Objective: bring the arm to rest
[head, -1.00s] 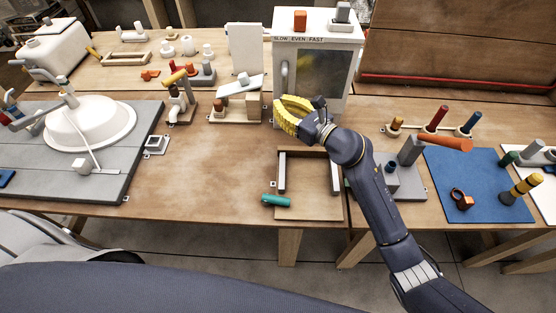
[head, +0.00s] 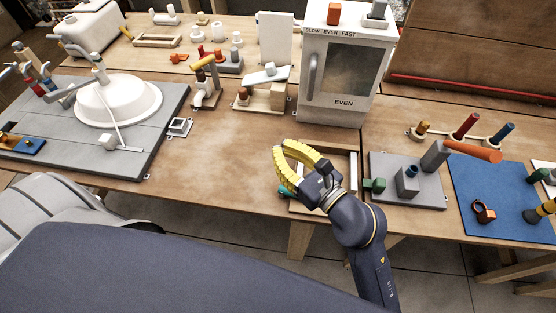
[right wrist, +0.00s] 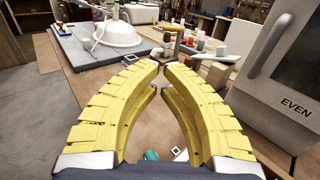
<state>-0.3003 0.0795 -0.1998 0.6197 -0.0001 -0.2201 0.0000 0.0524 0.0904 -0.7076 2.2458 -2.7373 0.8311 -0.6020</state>
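My right gripper (head: 279,148) is over the front part of the middle table, left of and above a shallow wooden tray (head: 353,170). Its yellow fingers bow outward and their tips come together, with nothing between them; this shows in the right wrist view (right wrist: 162,64). The right arm covers much of the tray. The white heater cabinet (head: 312,95) stands upright behind the gripper, apart from it, with its grey-windowed door closed and the word EVEN below the window. My left gripper is not in view.
A teal cylinder (head: 287,194) lies partly hidden by the gripper. A grey block fixture (head: 432,192) and a blue mat (head: 495,215) are to the right. A white basin (head: 118,98) on a grey board stands left.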

